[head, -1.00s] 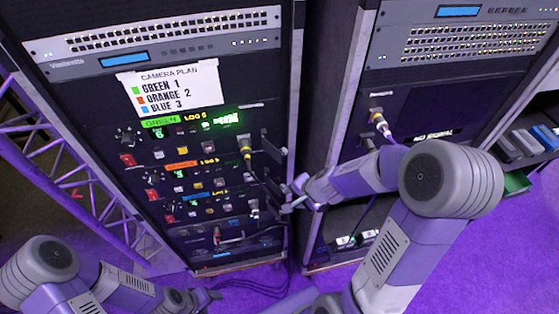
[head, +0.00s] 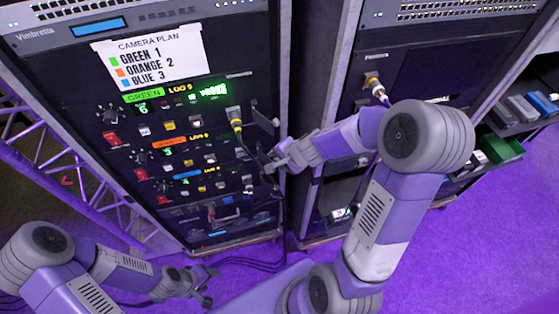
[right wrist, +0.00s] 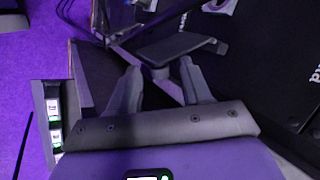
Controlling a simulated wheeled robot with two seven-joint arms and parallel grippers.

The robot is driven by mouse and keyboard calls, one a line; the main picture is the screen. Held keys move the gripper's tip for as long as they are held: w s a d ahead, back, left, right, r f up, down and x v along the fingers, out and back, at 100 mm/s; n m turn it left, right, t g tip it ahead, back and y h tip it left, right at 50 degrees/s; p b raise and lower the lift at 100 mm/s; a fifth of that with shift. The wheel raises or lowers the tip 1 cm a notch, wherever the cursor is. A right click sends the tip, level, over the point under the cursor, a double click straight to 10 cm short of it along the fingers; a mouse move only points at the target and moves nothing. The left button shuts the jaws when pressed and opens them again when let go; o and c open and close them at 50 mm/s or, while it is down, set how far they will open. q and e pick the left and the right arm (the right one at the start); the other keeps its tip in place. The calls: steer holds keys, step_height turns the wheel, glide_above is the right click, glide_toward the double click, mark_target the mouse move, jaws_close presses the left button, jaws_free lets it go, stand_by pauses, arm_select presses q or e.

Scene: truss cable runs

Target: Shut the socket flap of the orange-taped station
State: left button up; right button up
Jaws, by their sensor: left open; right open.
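The orange-taped station's orange label (head: 169,142) is in the middle row of the left rack in the head view, between the green-taped and blue-taped rows. At its right end, my right gripper (head: 274,162) partly hides the socket area. The right wrist view shows a dark grey flap plate (right wrist: 176,48) standing out just beyond the fingertips of that gripper (right wrist: 162,72). The fingers are apart with nothing gripped; I cannot tell whether they touch the plate. My left gripper (head: 207,285) is open and empty, low in front of the rack.
The green-taped row (head: 143,97) has a yellow-ended cable plug (head: 235,120) and a dark flap standing out beside it. The blue-taped row (head: 188,177) lies below. A second rack (head: 420,85) stands to the right, with a plugged cable.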

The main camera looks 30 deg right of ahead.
steer(key=shift+c, duration=0.4)
jaws_close()
steer(key=shift+a, duration=0.1)
